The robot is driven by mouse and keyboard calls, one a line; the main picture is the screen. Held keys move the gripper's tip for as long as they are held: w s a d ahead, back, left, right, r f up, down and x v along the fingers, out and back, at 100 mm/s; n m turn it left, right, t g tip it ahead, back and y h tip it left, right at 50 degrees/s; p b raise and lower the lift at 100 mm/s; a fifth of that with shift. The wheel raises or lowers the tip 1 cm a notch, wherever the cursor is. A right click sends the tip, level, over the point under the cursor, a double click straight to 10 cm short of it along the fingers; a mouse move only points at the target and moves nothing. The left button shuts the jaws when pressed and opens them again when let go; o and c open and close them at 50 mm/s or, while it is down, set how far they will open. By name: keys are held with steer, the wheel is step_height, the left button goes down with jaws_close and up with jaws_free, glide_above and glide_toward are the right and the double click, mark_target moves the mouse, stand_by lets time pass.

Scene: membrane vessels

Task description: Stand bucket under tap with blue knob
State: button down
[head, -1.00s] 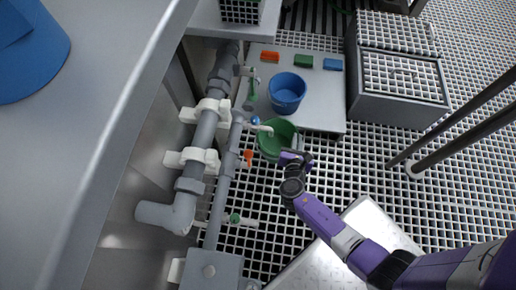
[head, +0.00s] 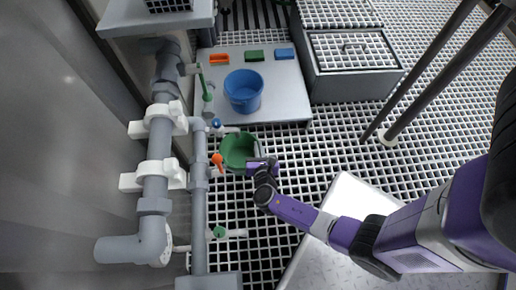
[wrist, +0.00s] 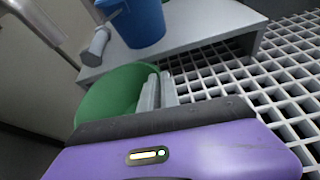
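A green bucket (head: 236,151) is upright beside the pipe; it also shows in the wrist view (wrist: 104,92). My gripper (head: 256,163) is at the bucket's right near side. In the wrist view its two grey fingers (wrist: 158,91) are close together at the rim, seemingly with the wall between them. The blue knob (head: 216,123) is on a tap whose pale spout (head: 232,130) points right, just behind the bucket's far rim. I cannot tell whether the bucket touches the floor. A blue bucket (head: 243,97) stands on a low grey platform (head: 285,100).
An orange knob (head: 217,159) is left of the green bucket. Green knobs are farther (head: 207,96) and nearer (head: 219,231) along the pipe (head: 199,200). A grey box (head: 355,82) stands at the back right. Grated floor (head: 310,160) to the right is open.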

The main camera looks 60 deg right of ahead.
steer(key=shift+f, duration=0.35)
steer(key=shift+f, duration=0.15)
steer(key=c, duration=1.6)
jaws_free()
